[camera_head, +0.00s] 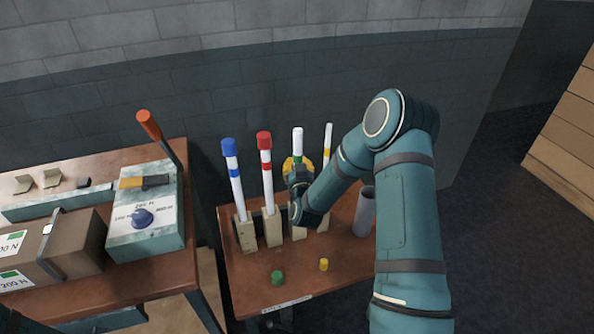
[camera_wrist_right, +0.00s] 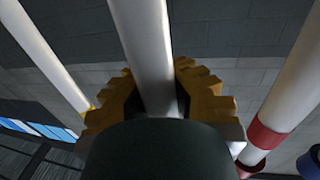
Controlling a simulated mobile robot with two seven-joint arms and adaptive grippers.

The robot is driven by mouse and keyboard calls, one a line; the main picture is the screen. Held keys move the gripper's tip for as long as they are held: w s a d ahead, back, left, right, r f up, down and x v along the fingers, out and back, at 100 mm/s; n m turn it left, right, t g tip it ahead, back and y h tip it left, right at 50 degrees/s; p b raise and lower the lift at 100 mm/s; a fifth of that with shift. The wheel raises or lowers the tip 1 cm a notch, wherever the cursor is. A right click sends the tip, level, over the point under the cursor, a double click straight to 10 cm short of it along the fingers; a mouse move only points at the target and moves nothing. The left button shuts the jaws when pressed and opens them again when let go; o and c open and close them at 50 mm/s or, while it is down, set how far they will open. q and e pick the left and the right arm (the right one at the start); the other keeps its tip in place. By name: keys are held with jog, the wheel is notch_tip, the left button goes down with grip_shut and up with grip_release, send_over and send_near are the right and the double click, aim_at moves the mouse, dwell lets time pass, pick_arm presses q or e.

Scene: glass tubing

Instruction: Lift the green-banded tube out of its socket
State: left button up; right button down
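The green-banded tube (camera_head: 297,139) stands upright in the third block from the left, with a white open-looking top. It also shows in the right wrist view as a plain white tube (camera_wrist_right: 147,45); its band is not clear there. My right gripper (camera_head: 298,164) is around its upper part, with yellow fingers close against both sides in the right wrist view (camera_wrist_right: 153,85). The gripper looks shut on it, though the contact is partly hidden. Its socket block (camera_head: 297,232) is partly hidden by my right arm; the tube still appears seated. My left gripper is not in view.
The red-banded tube (camera_head: 266,180) and blue-banded tube (camera_head: 235,185) stand left; the yellow-banded tube (camera_head: 328,142) stands close right. A green cap (camera_head: 278,278) and yellow cap (camera_head: 323,264) lie in front. A grey cylinder (camera_head: 364,212) stands right. A lever box (camera_head: 147,228) is left.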

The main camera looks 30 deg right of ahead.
notch_tip(320, 180, up, 20)
jog(key=p, duration=0.4)
jog(key=shift+r, duration=0.2)
dwell(0.6)
